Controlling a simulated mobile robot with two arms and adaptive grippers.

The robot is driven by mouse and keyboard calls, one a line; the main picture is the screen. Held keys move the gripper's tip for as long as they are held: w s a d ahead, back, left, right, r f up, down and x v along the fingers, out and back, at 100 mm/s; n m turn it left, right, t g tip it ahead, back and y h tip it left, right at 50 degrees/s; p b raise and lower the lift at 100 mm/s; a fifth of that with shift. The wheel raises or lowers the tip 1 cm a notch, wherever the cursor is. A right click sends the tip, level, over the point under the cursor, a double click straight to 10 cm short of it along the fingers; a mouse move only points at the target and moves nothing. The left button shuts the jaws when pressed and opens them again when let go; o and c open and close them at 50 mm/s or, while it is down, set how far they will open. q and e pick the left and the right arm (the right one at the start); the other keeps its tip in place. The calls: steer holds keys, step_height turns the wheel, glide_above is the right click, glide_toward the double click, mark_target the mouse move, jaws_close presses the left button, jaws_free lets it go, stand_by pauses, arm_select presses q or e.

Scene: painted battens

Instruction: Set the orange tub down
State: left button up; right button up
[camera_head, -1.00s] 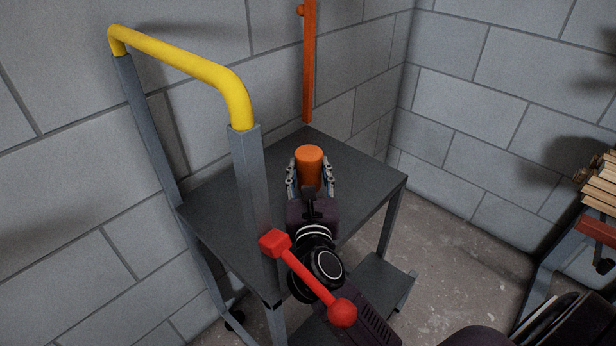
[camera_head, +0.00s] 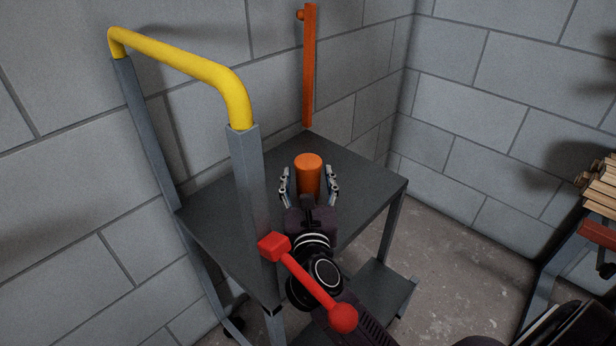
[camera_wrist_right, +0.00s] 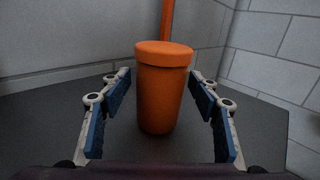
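The orange tub (camera_head: 308,175) stands upright on the dark grey top of a trolley (camera_head: 365,185). It also shows in the right wrist view (camera_wrist_right: 162,95), its base on the dark surface. My right gripper (camera_head: 309,180) is open around the tub, one finger on each side. In the right wrist view the fingers (camera_wrist_right: 160,105) stand apart from the tub with a gap on both sides. My left gripper is not in view.
A yellow handle (camera_head: 185,62) on grey posts rises at the trolley's left side. A red bar with a knob (camera_head: 310,275) crosses near my right arm. An orange batten (camera_head: 309,65) stands against the block wall behind. Wooden battens (camera_head: 602,185) lie on a rack at right.

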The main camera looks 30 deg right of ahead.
mark_target(308, 186)
steer(key=shift+r, duration=0.1)
steer(key=shift+s+a, duration=0.2)
steer(key=shift+s, duration=0.1)
steer(key=v, duration=0.5)
steer(key=shift+s, duration=0.2)
steer(key=v, duration=0.5)
steer(key=shift+s+a, duration=0.15)
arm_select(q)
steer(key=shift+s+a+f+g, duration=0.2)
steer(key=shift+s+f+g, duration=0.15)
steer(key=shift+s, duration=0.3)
arm_select(e)
steer(key=shift+s+a, duration=0.15)
steer(key=shift+s, duration=0.1)
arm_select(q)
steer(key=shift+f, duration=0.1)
